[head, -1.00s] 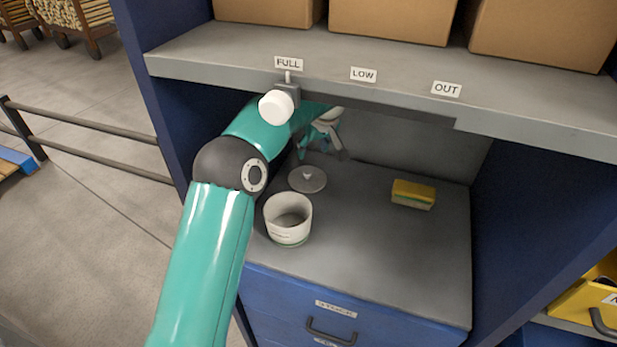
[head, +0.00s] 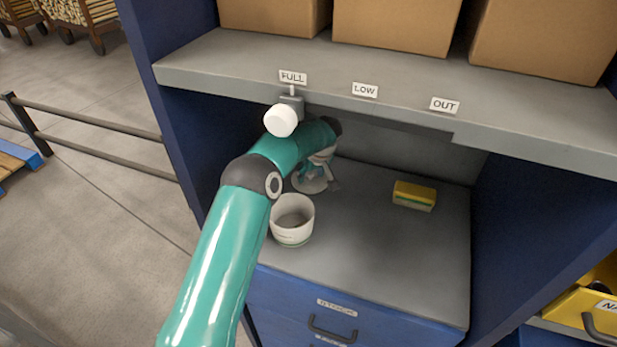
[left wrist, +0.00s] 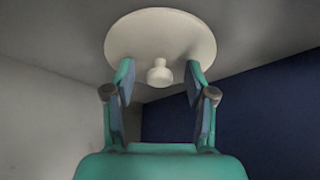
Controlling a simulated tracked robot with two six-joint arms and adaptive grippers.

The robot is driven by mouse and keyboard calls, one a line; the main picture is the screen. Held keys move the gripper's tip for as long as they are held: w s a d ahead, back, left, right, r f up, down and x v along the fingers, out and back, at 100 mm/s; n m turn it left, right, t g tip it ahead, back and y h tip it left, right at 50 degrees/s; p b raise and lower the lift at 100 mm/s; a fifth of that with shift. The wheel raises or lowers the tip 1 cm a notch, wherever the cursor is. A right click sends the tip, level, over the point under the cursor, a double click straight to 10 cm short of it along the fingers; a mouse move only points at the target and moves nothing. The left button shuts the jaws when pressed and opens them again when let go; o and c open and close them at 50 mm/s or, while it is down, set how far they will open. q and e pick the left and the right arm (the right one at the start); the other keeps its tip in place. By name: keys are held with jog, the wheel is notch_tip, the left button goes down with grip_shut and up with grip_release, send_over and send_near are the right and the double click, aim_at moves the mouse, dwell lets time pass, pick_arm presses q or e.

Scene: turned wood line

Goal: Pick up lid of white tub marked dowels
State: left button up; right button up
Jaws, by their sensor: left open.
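The white tub (head: 292,222) stands open on the grey counter inside the blue cabinet. Its marking is too small to read. The round lid (head: 309,184) lies on the counter behind the tub, partly hidden by my left gripper (head: 316,187). In the left wrist view the pale lid (left wrist: 160,36) shows whole, with its knob (left wrist: 160,73) pointing toward the gripper. My left gripper (left wrist: 160,85) is open, with its two fingers on either side of the knob and space between them. My right gripper is not in view.
A yellow and green sponge (head: 414,195) lies to the right on the grey counter (head: 370,245). A grey shelf (head: 400,107) with FULL, LOW and OUT labels and cardboard boxes (head: 395,35) overhangs the counter. The middle of the counter is clear.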

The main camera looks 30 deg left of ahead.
pick_arm(q)
jog(key=shift+f, duration=0.1)
jog(key=c, duration=1)
